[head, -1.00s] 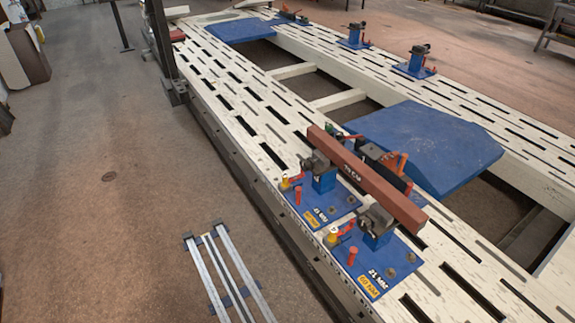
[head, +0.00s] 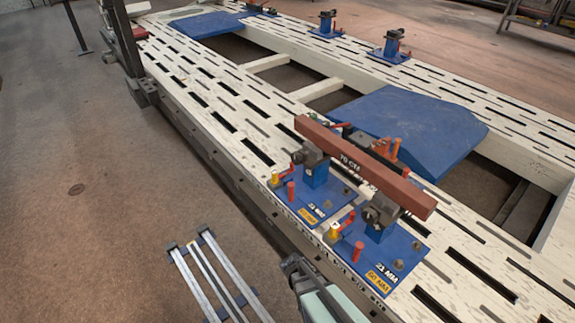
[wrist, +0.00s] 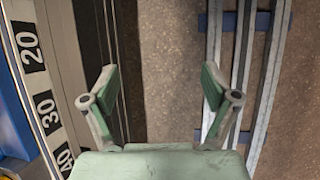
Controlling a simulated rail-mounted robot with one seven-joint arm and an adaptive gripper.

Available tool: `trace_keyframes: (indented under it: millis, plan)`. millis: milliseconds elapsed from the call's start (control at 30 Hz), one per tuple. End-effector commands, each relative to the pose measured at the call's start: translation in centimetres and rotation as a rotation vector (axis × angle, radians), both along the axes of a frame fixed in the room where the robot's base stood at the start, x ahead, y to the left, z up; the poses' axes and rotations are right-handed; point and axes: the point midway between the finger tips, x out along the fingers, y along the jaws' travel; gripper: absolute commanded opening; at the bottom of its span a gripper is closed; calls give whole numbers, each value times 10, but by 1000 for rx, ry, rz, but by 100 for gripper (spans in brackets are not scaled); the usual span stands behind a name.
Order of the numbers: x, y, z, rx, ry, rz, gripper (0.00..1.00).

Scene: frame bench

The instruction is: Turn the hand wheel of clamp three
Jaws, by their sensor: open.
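Two blue clamps stand on the near rail of the frame bench, a left one (head: 316,174) and a right one (head: 379,228). Each has a dark clamp head, a blue base plate and small red and yellow parts. A brown beam (head: 360,165) lies along their heads. I cannot tell which is clamp three or make out a hand wheel. My gripper (head: 303,280) is at the bottom of the head view, in front of the near rail edge and apart from both clamps. In the wrist view my gripper (wrist: 160,82) has its green fingers apart, with bare floor between them.
More blue clamps (head: 391,48) stand on the far rail. A blue sloped plate (head: 408,130) bridges the frame. Metal rails (head: 213,277) lie on the floor at left. A ruler strip (wrist: 45,105) runs along the bench side.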

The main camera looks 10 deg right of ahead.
Motion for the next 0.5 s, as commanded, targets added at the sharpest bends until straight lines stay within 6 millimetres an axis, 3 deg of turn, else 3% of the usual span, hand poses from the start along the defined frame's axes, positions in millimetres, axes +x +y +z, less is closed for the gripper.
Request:
trace_keyframes:
  millis: [33, 100, 267, 367, 400, 500]
  plan:
    - [38, 7, -15, -29, -24, 88, 87]
    - [86, 15, -14, -83, -49, 227, 87]
    - [203, 42, 12, -265, -72, 581, 87]
    - [277, 66, 48, -430, -46, 809, 87]
    - [306, 77, 67, -507, -22, 898, 87]
    - [364, 104, 121, -710, 79, 1090, 87]
